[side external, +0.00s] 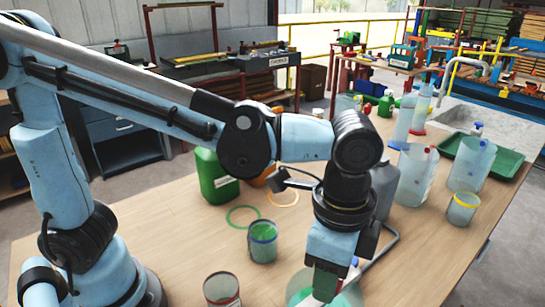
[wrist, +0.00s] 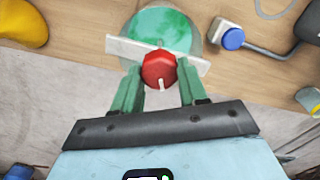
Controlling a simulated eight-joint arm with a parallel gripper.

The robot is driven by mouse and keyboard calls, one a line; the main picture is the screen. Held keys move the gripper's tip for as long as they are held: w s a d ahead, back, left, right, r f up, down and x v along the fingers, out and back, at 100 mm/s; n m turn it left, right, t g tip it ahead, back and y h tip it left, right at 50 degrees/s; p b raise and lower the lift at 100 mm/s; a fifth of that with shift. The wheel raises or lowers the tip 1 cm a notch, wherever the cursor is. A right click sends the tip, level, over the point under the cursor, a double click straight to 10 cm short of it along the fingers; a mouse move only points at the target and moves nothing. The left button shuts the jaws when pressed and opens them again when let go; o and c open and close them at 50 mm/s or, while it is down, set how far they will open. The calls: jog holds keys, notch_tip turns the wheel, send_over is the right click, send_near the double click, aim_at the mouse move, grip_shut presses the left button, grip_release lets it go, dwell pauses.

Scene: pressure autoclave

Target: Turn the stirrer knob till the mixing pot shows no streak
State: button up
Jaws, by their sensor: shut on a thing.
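The mixing pot (wrist: 150,24) is a round clear vessel with green contents. In the wrist view darker and paler green patches show in it as uneven streaks. A pale flat bar (wrist: 122,48) crosses over the pot's near rim. The red faceted stirrer knob (wrist: 159,66) sits at the bar's middle with a small pale pin. My gripper (wrist: 159,76) has its green fingers shut on the knob, one on each side. In the side external view the pot (side external: 349,297) is at the bottom edge, partly hidden by my gripper (side external: 325,287).
A blue-capped fitting (wrist: 233,38) with a grey pipe lies right of the pot. A green jug (side external: 214,176), a grey canister (side external: 383,190), a green-filled cup (side external: 262,243) and a red-ringed cup (side external: 222,289) stand nearby. Clear containers and a green tray (side external: 507,160) are farther right.

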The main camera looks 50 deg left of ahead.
jog(key=n, duration=1.3)
jog(key=shift+a+n, duration=0.1)
jog(key=shift+n, duration=0.3)
jog(key=n, duration=1.4)
jog(key=o, duration=1.1)
jog(key=shift+c, duration=0.2)
